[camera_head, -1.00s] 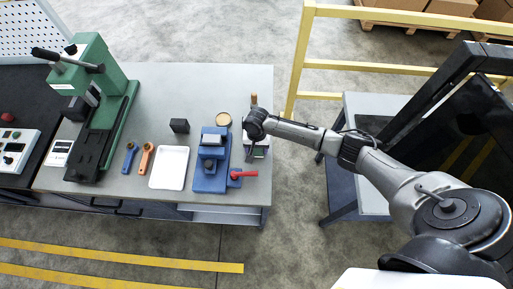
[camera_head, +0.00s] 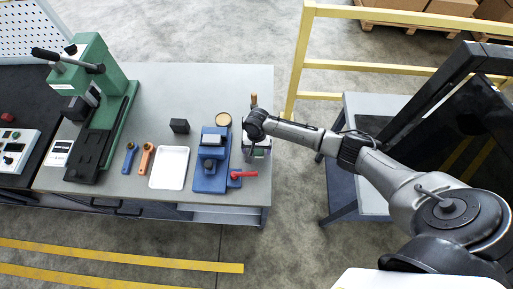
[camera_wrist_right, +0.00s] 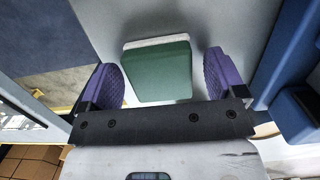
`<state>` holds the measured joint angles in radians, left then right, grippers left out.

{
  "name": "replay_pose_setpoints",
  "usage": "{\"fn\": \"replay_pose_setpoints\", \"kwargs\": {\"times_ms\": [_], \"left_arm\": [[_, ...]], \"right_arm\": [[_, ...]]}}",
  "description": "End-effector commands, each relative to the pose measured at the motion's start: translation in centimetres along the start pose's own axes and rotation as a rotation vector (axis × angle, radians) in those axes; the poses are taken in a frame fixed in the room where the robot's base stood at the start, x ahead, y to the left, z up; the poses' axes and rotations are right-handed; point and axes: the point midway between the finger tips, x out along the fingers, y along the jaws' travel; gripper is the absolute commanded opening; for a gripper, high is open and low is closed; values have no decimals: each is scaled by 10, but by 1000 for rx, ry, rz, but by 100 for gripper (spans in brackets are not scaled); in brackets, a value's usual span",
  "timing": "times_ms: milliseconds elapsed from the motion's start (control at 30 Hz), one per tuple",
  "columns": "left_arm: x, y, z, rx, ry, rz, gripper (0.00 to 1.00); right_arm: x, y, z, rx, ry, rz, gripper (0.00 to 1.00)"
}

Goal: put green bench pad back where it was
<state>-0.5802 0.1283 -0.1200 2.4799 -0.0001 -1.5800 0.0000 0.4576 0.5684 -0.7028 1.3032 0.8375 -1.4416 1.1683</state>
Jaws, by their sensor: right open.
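The green bench pad (camera_wrist_right: 157,72) lies on the grey bench top in the right wrist view, with a pale strip along its far edge. My right gripper (camera_wrist_right: 161,66) is open, with a purple finger on each side of the pad and a visible gap at both sides. In the head view my right gripper (camera_head: 257,150) is over the right end of the bench, beside the blue vise-like fixture (camera_head: 210,172). The pad is mostly hidden there beneath the wrist. My left gripper is not in view.
The blue fixture has a red handle (camera_head: 243,174) reaching toward the gripper. A round tan dish (camera_head: 223,119), a black block (camera_head: 180,126), a white tray (camera_head: 169,168) and a green press (camera_head: 105,100) stand further left. The bench's right edge (camera_head: 271,120) is close to the gripper.

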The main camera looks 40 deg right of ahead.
Motion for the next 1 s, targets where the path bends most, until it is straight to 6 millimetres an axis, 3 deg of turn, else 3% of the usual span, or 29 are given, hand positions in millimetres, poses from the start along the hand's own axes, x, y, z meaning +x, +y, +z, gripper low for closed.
{"fn": "replay_pose_setpoints", "kwargs": {"times_ms": [167, 600, 800, 1000], "left_arm": [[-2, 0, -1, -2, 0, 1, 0], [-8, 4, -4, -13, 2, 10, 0], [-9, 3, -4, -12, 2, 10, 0], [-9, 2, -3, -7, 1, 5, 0]], "right_arm": [[-17, -1, 0, -1, 2, -3, 89], [-95, 0, 0, -1, 2, -1, 89], [-115, -1, 0, 0, 0, -2, 89], [-122, 0, 0, 0, 0, 0, 89]]}}
